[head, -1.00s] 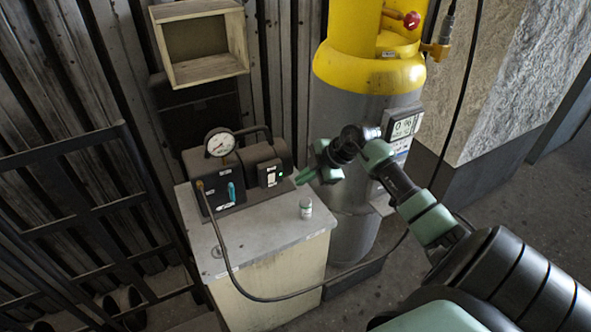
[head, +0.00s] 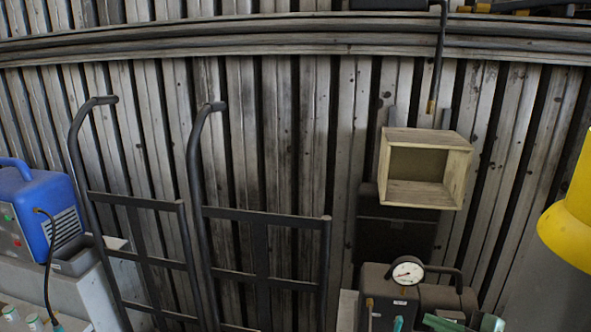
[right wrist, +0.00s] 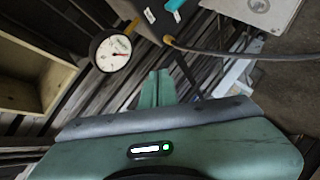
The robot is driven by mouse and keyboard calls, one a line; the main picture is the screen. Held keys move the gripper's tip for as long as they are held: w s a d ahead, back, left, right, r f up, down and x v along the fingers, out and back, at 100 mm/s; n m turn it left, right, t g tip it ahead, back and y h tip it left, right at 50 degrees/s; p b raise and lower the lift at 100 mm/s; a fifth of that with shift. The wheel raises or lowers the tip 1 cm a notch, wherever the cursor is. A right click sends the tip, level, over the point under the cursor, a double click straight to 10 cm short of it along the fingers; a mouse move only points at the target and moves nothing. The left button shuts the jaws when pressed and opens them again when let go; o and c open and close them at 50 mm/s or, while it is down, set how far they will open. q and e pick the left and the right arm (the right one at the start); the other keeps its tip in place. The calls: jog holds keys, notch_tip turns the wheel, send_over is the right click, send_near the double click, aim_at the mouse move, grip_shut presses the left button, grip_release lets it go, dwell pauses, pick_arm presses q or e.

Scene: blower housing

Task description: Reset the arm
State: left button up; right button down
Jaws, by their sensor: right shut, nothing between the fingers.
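My right gripper (head: 432,320) shows only as green parts at the bottom edge of the head view, beside the dark pump unit (head: 440,296) with a round gauge (head: 408,271). In the right wrist view its green fingers (right wrist: 158,86) are together, with nothing between them. The gauge (right wrist: 113,52) and a teal lever (right wrist: 173,5) are in view beyond the fingers. Most of my right arm is out of the head view. My left gripper is in neither view.
An open wooden box (head: 425,168) hangs on the slatted wall above the pump unit. Black hand-truck frames (head: 262,214) stand left of it. A blue machine (head: 38,222) sits at the far left, and a yellow cylinder (head: 570,228) at the right edge.

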notch_tip(320, 180, up, 9)
jog(key=s+a+m+t+h, duration=0.2)
jog(key=a+m+t+h, duration=0.1)
jog(key=m+t, duration=0.4)
jog(key=s+d+f+m+g+h, duration=0.3)
jog(key=s+f+m+g+h, duration=0.4)
jog(key=s+f+m+h, duration=0.6)
jog(key=s+a+f+n+g+y, duration=0.35)
jog(key=s+a+f, duration=0.2)
jog(key=s, duration=0.25)
jog(key=s+a+f+n+g+y, duration=0.2)
jog(key=s+a+f+g+y, duration=0.3)
jog(key=s+a, duration=0.2)
notch_tip(320, 180, down, 25)
jog(key=s+g, duration=0.1)
jog(key=s, duration=0.1)
jog(key=s+d+f, duration=0.2)
jog(key=s+f, duration=0.6)
jog(key=s+d+f+g, duration=0.1)
jog(key=s+f, duration=0.7)
jog(key=f, duration=0.1)
jog(key=shift+s+d, duration=0.3)
jog(key=shift+d, duration=0.05)
